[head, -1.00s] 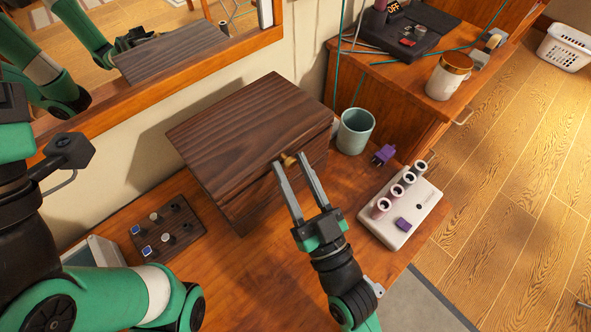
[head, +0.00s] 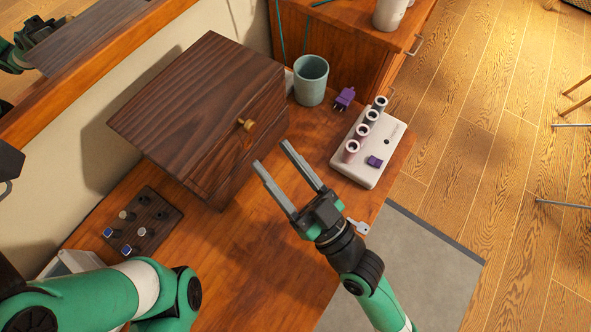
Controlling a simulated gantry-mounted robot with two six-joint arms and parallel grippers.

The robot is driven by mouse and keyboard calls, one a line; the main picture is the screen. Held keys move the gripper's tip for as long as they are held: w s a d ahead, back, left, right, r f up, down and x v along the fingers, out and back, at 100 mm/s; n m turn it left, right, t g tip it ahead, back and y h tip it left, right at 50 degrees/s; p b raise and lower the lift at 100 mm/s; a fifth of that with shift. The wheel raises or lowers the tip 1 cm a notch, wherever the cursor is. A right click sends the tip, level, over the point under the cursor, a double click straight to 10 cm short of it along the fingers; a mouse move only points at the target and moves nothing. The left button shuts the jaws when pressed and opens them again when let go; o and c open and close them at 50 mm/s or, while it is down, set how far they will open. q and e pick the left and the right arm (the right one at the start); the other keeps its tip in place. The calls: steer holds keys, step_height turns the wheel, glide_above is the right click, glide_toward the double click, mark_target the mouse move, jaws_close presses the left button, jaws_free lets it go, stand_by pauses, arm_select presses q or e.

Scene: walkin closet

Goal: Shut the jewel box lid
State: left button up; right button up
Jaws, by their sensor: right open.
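The dark wooden jewel box (head: 205,95) stands on the wooden dresser top, left of the picture's middle. Its lid lies flat over the body, with no clear gap visible along the front. A brass knob (head: 246,125) sits on its front. My right gripper (head: 272,158) is open and empty, in front of the box and apart from the knob. My left arm (head: 100,295) shows at the lower left; its gripper is out of the picture.
A teal cup (head: 311,80), a purple plug (head: 344,98) and a white block with several cylinders (head: 368,145) stand right of the box. A dark board with small pegs (head: 142,225) lies left.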

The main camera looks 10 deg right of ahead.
steer(key=b+v, duration=0.1)
steer(key=v, duration=0.4)
steer(key=shift+d, duration=0.1)
stand_by(0.3)
